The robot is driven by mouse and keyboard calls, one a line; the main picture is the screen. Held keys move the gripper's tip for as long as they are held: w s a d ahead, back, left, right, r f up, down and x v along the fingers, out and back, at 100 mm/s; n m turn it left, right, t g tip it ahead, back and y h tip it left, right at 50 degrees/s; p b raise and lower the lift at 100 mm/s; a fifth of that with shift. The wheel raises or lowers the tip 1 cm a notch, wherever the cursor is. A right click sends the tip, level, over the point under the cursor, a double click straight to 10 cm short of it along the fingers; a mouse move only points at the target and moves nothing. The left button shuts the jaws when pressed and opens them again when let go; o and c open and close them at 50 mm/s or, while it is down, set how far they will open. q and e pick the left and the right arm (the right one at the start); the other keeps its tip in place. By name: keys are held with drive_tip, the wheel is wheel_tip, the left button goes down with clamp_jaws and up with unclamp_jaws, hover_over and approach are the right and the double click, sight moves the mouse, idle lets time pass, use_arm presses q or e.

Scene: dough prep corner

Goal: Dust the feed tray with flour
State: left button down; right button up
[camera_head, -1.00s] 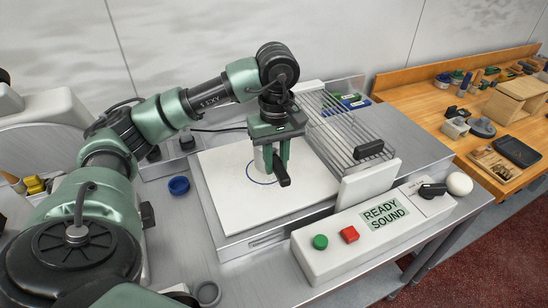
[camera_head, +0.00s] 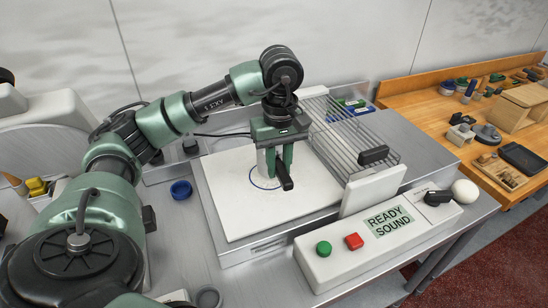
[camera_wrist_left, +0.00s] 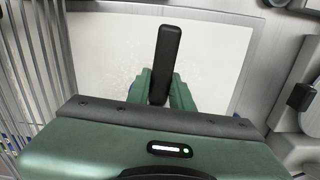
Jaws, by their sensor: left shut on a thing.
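The feed tray (camera_head: 225,205) is a white flat board on the metal machine, with a blue ring drawn near its middle. My left gripper (camera_head: 279,168) points down over the ring, shut on a flour shaker. The shaker's pale body (camera_head: 261,162) shows partly behind the fingers, and its black handle (camera_head: 286,183) sticks out toward the front. In the left wrist view the handle (camera_wrist_left: 165,55) lies between the green fingers, over the white tray (camera_wrist_left: 215,60). Faint speckles show on the tray left of the handle there. The shaker's underside is hidden. My right gripper is not in view.
A wire guard (camera_head: 345,135) stands right of the tray. A blue ring-shaped cap (camera_head: 181,189) lies left. A wooden bench (camera_head: 420,105) with tools is at right.

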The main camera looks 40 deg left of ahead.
use_arm(q)
drive_tip(key=shift+s+d, duration=0.1)
drive_tip(key=shift+d, duration=0.1)
drive_tip(key=shift+w+a+b, duration=0.15)
drive_tip(key=shift+w+a, duration=0.2)
drive_tip(key=shift+a, duration=0.3)
drive_tip(key=shift+w+a+b, duration=0.1)
drive_tip(key=shift+w+a, duration=0.2)
drive_tip(key=shift+a, duration=0.3)
drive_tip(key=shift+w+a+b, duration=0.15)
drive_tip(key=shift+w+a, duration=0.2)
drive_tip(key=shift+a, duration=0.3)
drive_tip(key=shift+s+d, duration=0.15)
drive_tip(key=shift+d, duration=0.1)
drive_tip(key=shift+s+d, duration=0.3)
drive_tip(key=shift+d, duration=0.25)
drive_tip(key=shift+a, duration=0.1)
drive_tip(key=shift+w+a, duration=0.4)
drive_tip(key=shift+a, duration=0.2)
drive_tip(key=shift+r, duration=0.2)
